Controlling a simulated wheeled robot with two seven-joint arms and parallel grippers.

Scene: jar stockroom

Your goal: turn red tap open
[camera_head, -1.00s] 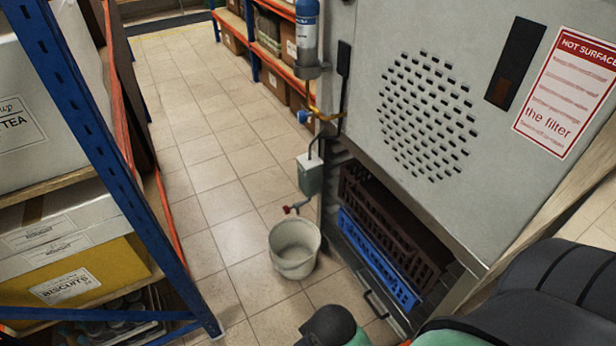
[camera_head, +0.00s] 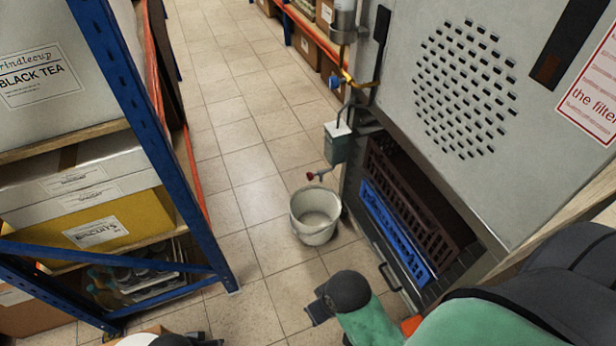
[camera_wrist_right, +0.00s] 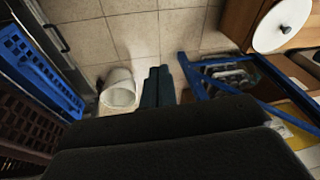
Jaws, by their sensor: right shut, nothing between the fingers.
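The red tap (camera_head: 312,176) is a small red handle on a short outlet below a grey-green box (camera_head: 338,143), at the left side of the large grey machine. Its exact angle is too small to tell. A whitish bucket (camera_head: 318,231) stands on the floor just below and beside it, and also shows in the right wrist view (camera_wrist_right: 119,92). My right gripper (camera_head: 317,305) is nearer the camera than the bucket, apart from it and from the tap. In the right wrist view its two dark fingers (camera_wrist_right: 158,86) are together and empty.
A blue-framed shelf (camera_head: 150,130) with boxes stands at left. The grey machine (camera_head: 410,120) fills the right, with a blue crate (camera_head: 395,232) and a brown crate (camera_head: 410,190) in its lower opening. Tiled floor (camera_head: 235,140) lies clear between.

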